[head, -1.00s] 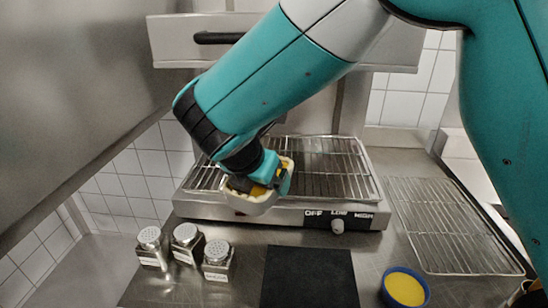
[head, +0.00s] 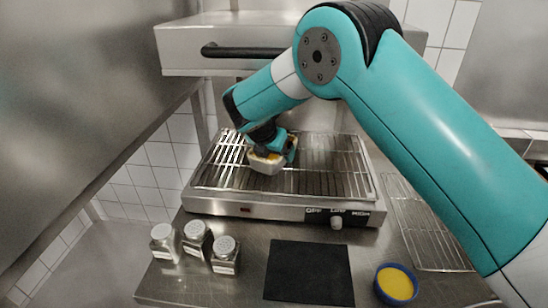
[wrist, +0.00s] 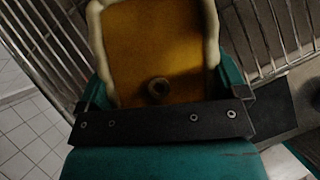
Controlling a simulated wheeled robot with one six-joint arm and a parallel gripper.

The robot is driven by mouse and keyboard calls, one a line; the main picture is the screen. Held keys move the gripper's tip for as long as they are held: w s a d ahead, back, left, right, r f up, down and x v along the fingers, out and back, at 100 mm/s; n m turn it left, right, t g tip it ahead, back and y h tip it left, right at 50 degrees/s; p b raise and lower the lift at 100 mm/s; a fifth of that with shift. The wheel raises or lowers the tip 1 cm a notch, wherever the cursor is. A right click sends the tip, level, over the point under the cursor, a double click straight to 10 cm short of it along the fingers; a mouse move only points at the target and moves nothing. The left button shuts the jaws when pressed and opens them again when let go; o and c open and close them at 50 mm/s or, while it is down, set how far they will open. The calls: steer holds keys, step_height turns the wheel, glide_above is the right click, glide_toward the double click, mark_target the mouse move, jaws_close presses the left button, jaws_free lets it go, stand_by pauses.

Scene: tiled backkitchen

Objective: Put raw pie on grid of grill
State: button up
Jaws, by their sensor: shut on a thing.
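The raw pie (head: 262,163) has a pale dough rim and a yellow-orange filling. It is over the middle of the grill's wire grid (head: 326,178); I cannot tell whether it touches the bars. My gripper (head: 277,150) is shut on the pie. In the wrist view the pie (wrist: 155,45) fills the upper middle between the teal fingers, with a small ring-shaped piece on its filling. The grill (head: 270,208) is a steel box with a knob at its front. The gripper and arm hide part of the grid behind the pie.
A grill hood with a black handle (head: 240,49) hangs above the grid. Several shakers (head: 196,240) stand at the front left. A black mat (head: 308,273), a blue bowl of yellow stuff (head: 396,284) and a wire rack (head: 428,222) lie in front and right.

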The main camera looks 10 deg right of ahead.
step_height(320, 180, down, 3)
steer(key=shift+f+p, duration=0.1)
steer(key=shift+p, duration=0.65)
steer(key=shift+w+f+p, duration=0.1)
steer(key=shift+w+p, duration=0.05)
steer(key=shift+p, duration=0.2)
steer(key=shift+f, duration=0.25)
steer(key=shift+f, duration=0.15)
steer(key=o, duration=1)
steer(key=shift+r, duration=0.2)
steer(key=b+v, duration=0.3)
steer(key=v, duration=0.9)
steer(key=shift+d+f, duration=0.1)
